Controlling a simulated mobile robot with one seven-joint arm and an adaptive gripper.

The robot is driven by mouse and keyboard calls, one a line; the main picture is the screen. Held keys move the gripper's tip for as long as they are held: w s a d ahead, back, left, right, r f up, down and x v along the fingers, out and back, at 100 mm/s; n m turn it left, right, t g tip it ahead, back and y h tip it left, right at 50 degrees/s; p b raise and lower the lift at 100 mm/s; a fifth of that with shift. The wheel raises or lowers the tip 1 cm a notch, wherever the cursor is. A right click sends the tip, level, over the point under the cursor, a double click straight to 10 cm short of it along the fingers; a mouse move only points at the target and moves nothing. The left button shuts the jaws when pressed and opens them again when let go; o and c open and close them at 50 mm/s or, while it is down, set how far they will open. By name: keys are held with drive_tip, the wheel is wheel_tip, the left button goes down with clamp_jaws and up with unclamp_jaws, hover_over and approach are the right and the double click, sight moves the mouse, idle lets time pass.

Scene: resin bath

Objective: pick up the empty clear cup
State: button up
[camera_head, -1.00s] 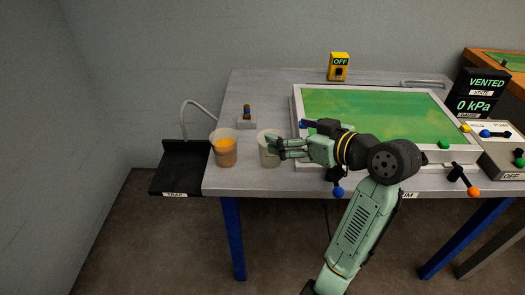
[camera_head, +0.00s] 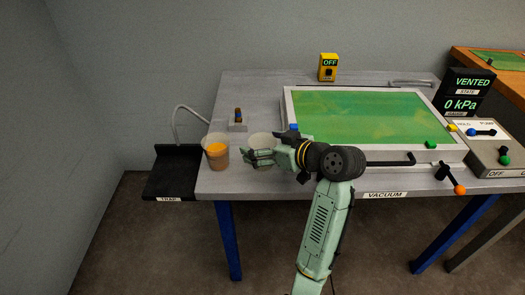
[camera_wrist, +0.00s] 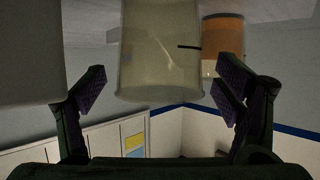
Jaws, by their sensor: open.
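The empty clear cup (camera_head: 262,141) stands on the table's left part, partly hidden behind my gripper (camera_head: 250,156) in the head view. In the wrist view the clear cup (camera_wrist: 160,55) looks pale and translucent with a dark mark on its side. It lies ahead of and between the two open fingers (camera_wrist: 160,92). I see no clear contact; from these frames I cannot tell how far it reaches between the pads.
A cup with orange liquid (camera_head: 217,154) stands close left of the clear cup; it also shows in the wrist view (camera_wrist: 222,42). A small rack (camera_head: 238,121) is behind. The green-topped vacuum bed (camera_head: 290,118) is right. The black trap shelf (camera_head: 170,178) hangs left.

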drive_tip(key=shift+w+a+f, duration=0.1)
drive_tip(key=shift+w+a, duration=0.05)
drive_tip(key=shift+c, duration=0.5)
drive_tip(key=c, duration=1.1)
